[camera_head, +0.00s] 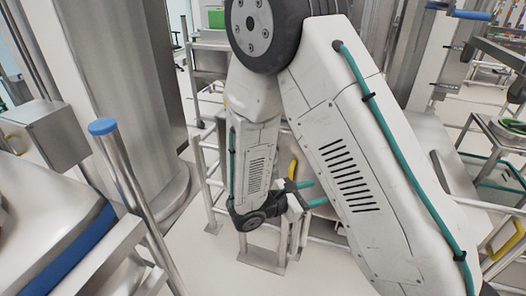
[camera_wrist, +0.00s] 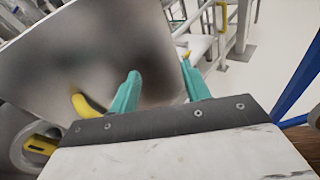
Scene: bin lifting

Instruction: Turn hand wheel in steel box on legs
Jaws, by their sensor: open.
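My gripper (camera_wrist: 158,88) is open in the wrist view, its two teal fingers apart with nothing seen between them. In the head view my gripper (camera_head: 311,193) is low in the middle, partly hidden by my own arm. A smooth steel surface (camera_wrist: 75,50) fills the upper left of the wrist view, behind the left finger; I cannot tell whether it belongs to the steel box on legs. A curved yellow piece (camera_wrist: 86,106) shows against it, left of the fingers. I cannot make out the hand wheel for certain in either view.
A steel post with a blue cap (camera_head: 103,127) stands at the left. A wide steel column (camera_head: 115,75) rises behind it. Metal frames stand around my gripper. A green ring-shaped thing (camera_head: 514,127) lies at the right edge. Pale floor (camera_head: 215,262) shows below my arm.

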